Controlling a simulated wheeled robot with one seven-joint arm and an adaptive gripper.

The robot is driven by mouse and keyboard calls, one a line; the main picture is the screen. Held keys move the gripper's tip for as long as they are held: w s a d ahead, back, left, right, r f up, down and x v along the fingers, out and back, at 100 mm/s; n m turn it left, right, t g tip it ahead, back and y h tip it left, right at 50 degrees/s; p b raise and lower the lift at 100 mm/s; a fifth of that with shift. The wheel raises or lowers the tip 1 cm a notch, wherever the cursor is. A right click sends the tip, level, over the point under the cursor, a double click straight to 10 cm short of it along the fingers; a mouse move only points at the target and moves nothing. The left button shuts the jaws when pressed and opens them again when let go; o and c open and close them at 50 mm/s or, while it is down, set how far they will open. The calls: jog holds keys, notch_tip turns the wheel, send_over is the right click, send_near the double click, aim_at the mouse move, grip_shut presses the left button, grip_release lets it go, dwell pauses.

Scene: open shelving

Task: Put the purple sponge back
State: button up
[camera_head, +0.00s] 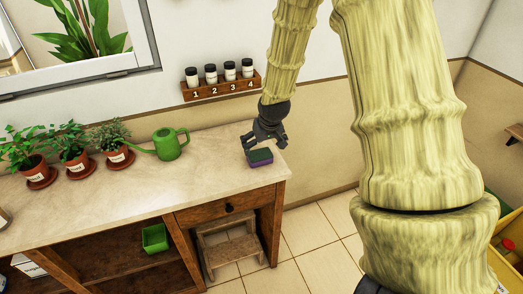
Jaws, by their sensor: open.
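The purple sponge (260,158) has a dark green top and a purple lower side. It lies flat on the countertop near the right end, close to the front edge. My gripper (265,144) is open, just behind and above the sponge. Its dark fingers point down toward the sponge. I cannot tell whether a finger touches it. The sponge's far side is partly hidden by the fingers.
The counter (200,178) also holds a green watering can (168,145) and potted plants (72,145) at the left. A wooden wall rack (222,86) holds several numbered jars behind. Below are a stool (228,245) and a green bin (155,238). The counter's front middle is clear.

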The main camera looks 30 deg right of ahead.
jog(key=shift+b+v, duration=0.3)
jog(key=shift+v, duration=1.7)
jog(key=shift+a, duration=0.1)
